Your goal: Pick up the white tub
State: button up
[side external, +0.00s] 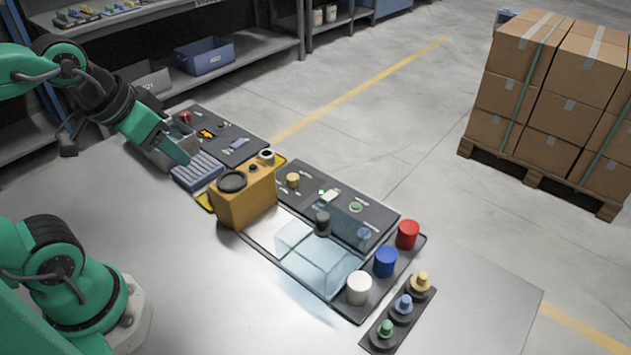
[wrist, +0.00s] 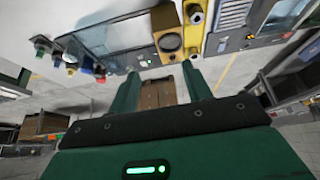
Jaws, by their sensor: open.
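The white tub (side external: 359,288) is a short, upright cylinder at the near right end of the dark panel in the side view. It stands in a row with a blue tub (side external: 386,261) and a red tub (side external: 407,234). My gripper (side external: 180,150) is far to the left, above the grey ribbed block, well apart from the white tub. In the wrist view my gripper (wrist: 163,78) shows its two green fingers spread apart with nothing held between them. Small coloured pieces show at the left there, but I cannot tell the white tub among them.
A clear, see-through hood (side external: 320,258) covers part of the panel beside the tubs. A yellow box (side external: 244,198) stands between my gripper and the hood. A dark strip with several coloured knobs (side external: 403,305) lies in front of the tubs.

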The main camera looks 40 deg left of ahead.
jog(key=shift+w, duration=0.1)
jog(key=n+g, duration=0.5)
jog(key=n, duration=0.6)
send_over(359, 281)
jog(key=f, duration=1.4)
jog(key=shift+w+a, duration=0.2)
jog(key=shift+a, duration=0.05)
jog(key=shift+d+f+g, duration=0.3)
jog(key=shift+d+f, duration=0.05)
jog(key=shift+s+a+f, duration=0.1)
jog(key=shift+s+f, duration=0.05)
jog(key=shift+f, duration=3.75)
